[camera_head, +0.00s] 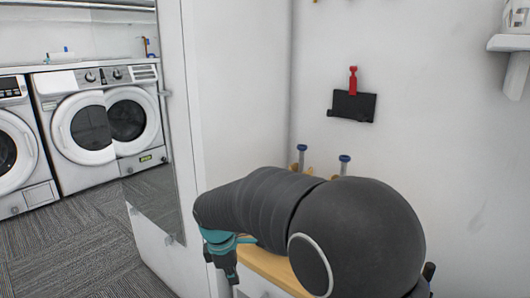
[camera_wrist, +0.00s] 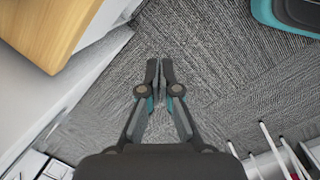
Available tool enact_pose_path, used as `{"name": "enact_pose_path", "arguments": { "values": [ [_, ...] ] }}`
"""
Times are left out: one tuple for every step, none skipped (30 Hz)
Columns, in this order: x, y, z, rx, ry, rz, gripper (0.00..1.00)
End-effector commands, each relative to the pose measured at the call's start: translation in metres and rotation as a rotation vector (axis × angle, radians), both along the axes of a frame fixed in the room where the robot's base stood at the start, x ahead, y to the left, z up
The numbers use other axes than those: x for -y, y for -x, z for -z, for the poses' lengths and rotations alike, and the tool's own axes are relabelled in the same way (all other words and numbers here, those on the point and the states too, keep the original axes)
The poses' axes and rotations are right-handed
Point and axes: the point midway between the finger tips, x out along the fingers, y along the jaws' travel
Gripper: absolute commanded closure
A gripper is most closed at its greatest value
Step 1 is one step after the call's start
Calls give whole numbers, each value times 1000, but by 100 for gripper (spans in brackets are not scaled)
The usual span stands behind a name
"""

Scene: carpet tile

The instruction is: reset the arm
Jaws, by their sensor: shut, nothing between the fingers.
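My gripper (camera_wrist: 159,72) points down over the grey carpet in the wrist view. Its two fingers are together at the tips, and nothing shows between them. In the head view my dark arm fills the lower middle. It is bent, with the teal and dark gripper (camera_head: 226,262) hanging below its left end, beside a wooden top. The lower end of the gripper is partly cut off from clear view there.
A wooden surface (camera_head: 272,268) lies behind my arm by the wall; its edge (camera_wrist: 50,32) is at upper left in the wrist view. Washing machines (camera_head: 105,125) stand at left. A black holder (camera_head: 352,105) hangs on the wall. Open carpet (camera_head: 70,240) lies at lower left.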

Motion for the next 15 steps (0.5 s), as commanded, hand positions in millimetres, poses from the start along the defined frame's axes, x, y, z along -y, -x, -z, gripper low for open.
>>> {"name": "enact_pose_path", "arguments": {
  "values": [
    [10,12,-6,9,-24,112,100],
    [16,18,-9,15,-38,185,100],
    [25,27,-14,23,-60,287,100],
    [34,34,-18,30,-77,366,100],
    [42,41,-23,38,-95,444,100],
    [53,51,-29,48,-119,545,100],
    [61,58,-34,54,-135,614,100],
    [69,64,-38,61,-150,680,100],
    [80,73,-45,70,-173,764,100],
    [87,80,-49,77,-189,826,100],
    [95,86,-53,84,-206,884,100],
    [105,95,-59,94,-227,957,100],
    [112,102,-63,101,-243,1009,100],
    [119,108,-66,107,-259,1059,100],
    [128,117,-71,116,-280,1122,100]
  ]
}}
